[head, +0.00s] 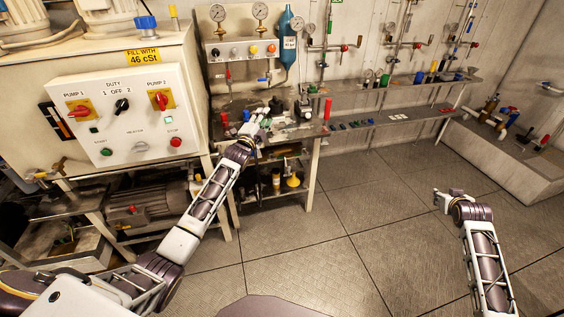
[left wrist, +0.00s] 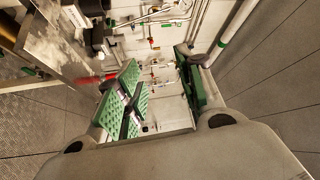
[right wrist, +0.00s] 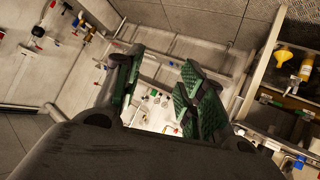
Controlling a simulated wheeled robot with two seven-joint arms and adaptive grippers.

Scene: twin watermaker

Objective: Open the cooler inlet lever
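I cannot tell which handle is the cooler inlet lever. Candidates include a blue lever (head: 264,79) and a red lever (head: 228,74) below the gauge panel, and red-handled valves (head: 345,47) on the wall pipes. My left gripper (head: 259,122) is above the workbench, below the gauge panel. In the left wrist view (left wrist: 160,88) its fingers are apart with nothing between them. My right gripper (head: 446,198) hangs over open floor at the right. In the right wrist view (right wrist: 157,92) its fingers are apart and empty.
A pump control box (head: 137,115) stands left of my left arm. A blue cylinder (head: 287,45) hangs on the wall. Shelves (head: 400,118) run along the back. The floor (head: 350,215) is clear.

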